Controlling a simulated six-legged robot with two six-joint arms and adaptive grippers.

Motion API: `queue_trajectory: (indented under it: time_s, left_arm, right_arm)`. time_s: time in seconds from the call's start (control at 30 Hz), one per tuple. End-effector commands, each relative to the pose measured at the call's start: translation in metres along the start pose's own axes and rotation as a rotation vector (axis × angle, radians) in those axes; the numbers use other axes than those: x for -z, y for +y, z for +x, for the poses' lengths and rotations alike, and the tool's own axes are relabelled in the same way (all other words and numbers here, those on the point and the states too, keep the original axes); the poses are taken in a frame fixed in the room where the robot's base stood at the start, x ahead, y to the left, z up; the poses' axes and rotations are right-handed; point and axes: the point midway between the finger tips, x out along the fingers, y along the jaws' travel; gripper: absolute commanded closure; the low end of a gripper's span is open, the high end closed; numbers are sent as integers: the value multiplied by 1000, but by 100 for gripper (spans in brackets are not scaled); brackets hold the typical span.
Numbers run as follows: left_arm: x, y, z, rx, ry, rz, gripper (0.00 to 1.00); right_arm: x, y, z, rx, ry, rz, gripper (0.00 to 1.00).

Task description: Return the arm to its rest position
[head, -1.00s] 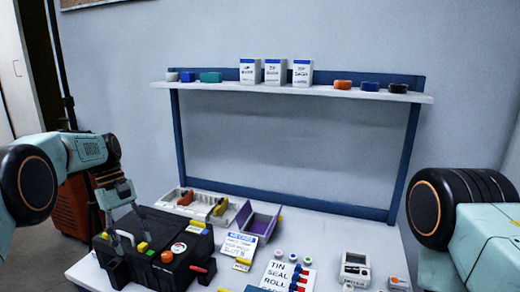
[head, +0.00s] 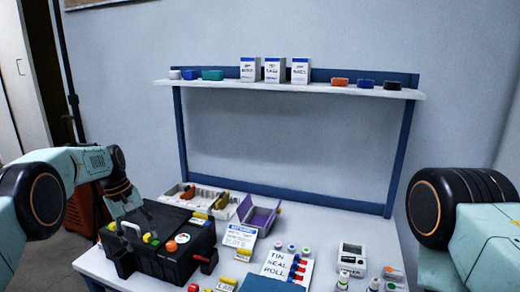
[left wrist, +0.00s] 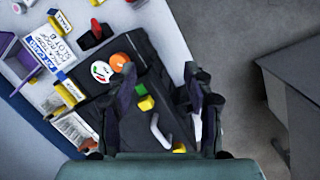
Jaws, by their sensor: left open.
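My left arm (head: 75,165) comes in from the left of the head view. Its left gripper (head: 128,212) is above the back left part of the black case (head: 165,268). In the left wrist view the two dark fingers of the left gripper (left wrist: 160,95) are spread apart with nothing gripped between them. The black case (left wrist: 140,60) lies below them, with its white handle (left wrist: 160,132) and a yellow block (left wrist: 146,103). My right arm (head: 460,215) shows at the right edge; its gripper is out of view.
The white table holds a tray of parts (head: 232,207), a purple holder (head: 260,214), label cards (head: 240,237) and a small meter (head: 352,258). A blue-framed shelf (head: 290,89) with boxes stands behind. A grey cabinet (left wrist: 295,85) shows right in the wrist view.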

Motion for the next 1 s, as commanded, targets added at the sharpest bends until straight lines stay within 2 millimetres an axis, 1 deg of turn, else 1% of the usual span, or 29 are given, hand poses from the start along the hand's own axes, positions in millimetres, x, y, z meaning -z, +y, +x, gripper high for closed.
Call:
queue_trajectory:
  time_s: [0.13, 0.27, 0.3, 0.37, 0.4, 0.47, 0.5, 0.57, 0.6, 0.67, 0.7, 0.77, 0.87, 0.9, 0.97, 1.0]
  left_arm:
    - [8, -4, 36, -16, 79, 49, 48]
    - [8, -13, 77, -17, 154, 109, 48]
    - [5, -17, 90, -15, 175, 129, 48]
    - [0, -23, 110, -12, 205, 161, 48]
    - [-5, -29, 123, -8, 223, 182, 48]
    - [-15, -38, 143, 1, 248, 217, 48]
    - [-23, -45, 156, 6, 264, 242, 48]
    - [-37, -56, 174, 15, 285, 279, 48]
    - [-47, -64, 185, 21, 297, 303, 48]
    - [-65, -76, 200, 31, 313, 342, 48]
    - [-77, -85, 209, 38, 321, 368, 48]
    - [-97, -98, 220, 47, 331, 404, 48]
    - [-134, -122, 235, 62, 338, 465, 48]
    - [-150, -132, 240, 69, 339, 489, 48]
    - [-175, -147, 244, 77, 335, 524, 48]
    - [-192, -157, 246, 83, 331, 547, 48]
  right_arm:
    - [0, 0, 0, 0, 0, 0, 53]
    - [0, 0, 0, 0, 0, 0, 53]
    - [0, 0, 0, 0, 0, 0, 53]
    - [0, 0, 0, 0, 0, 0, 53]
    - [0, 0, 0, 0, 0, 0, 53]
    - [0, 0, 0, 0, 0, 0, 53]
    - [0, 0, 0, 0, 0, 0, 53]
    - [0, 0, 0, 0, 0, 0, 53]
    - [0, 0, 0, 0, 0, 0, 53]
    - [0, 0, 0, 0, 0, 0, 53]
    - [0, 0, 0, 0, 0, 0, 53]
    - [0, 0, 0, 0, 0, 0, 53]
    - [0, 0, 0, 0, 0, 0, 53]
    - [0, 0, 0, 0, 0, 0, 53]
    - [0, 0, 0, 0, 0, 0, 53]
    - [0, 0, 0, 0, 0, 0, 53]
